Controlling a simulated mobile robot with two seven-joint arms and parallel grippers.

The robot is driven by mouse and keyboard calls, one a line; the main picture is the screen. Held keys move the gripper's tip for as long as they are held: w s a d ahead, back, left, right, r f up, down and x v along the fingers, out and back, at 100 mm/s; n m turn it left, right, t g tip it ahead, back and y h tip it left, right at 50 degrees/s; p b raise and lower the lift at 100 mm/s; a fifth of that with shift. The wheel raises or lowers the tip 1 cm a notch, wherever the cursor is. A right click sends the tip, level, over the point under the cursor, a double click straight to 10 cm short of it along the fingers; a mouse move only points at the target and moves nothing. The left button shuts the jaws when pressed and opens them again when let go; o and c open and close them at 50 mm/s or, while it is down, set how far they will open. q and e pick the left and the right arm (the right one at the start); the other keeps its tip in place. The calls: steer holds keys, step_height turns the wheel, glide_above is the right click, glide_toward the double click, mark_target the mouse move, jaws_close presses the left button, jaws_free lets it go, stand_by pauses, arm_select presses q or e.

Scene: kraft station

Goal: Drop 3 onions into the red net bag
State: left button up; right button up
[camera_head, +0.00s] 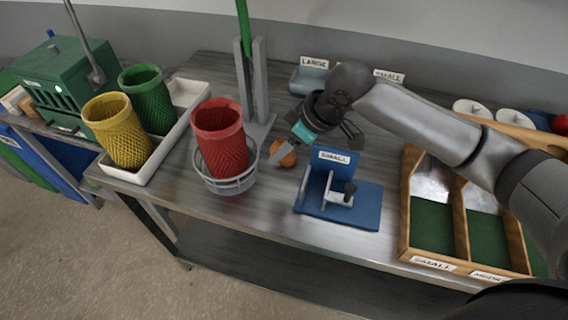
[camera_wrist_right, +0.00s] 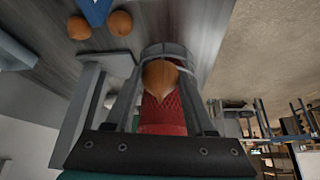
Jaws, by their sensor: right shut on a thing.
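The red net bag (camera_head: 220,140) stands open-topped and upright in a round wire holder (camera_head: 232,184), and its mesh also shows in the wrist view (camera_wrist_right: 160,112). My right gripper (camera_head: 283,150) is just right of the bag, its fingers pointing towards it. It is shut on an orange-brown onion (camera_wrist_right: 162,78), which also shows at the fingers in the head view (camera_head: 285,154). In the wrist view this onion overlaps the bag, but it is apart from it in the head view. Two more onions (camera_wrist_right: 78,27) (camera_wrist_right: 120,23) lie on the table. My left gripper is out of view.
A blue fixture (camera_head: 345,207) labelled SMALL stands right of the bag. A wooden divided box (camera_head: 406,205) is further right. Yellow (camera_head: 118,135) and green (camera_head: 148,100) net bags stand in a white tray (camera_head: 150,172) at the left. A grey post (camera_head: 259,80) rises behind the bag.

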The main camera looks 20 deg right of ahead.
step_height(320, 180, up, 8)
steer(key=shift+f+p, duration=0.1)
steer(key=shift+p, duration=0.35)
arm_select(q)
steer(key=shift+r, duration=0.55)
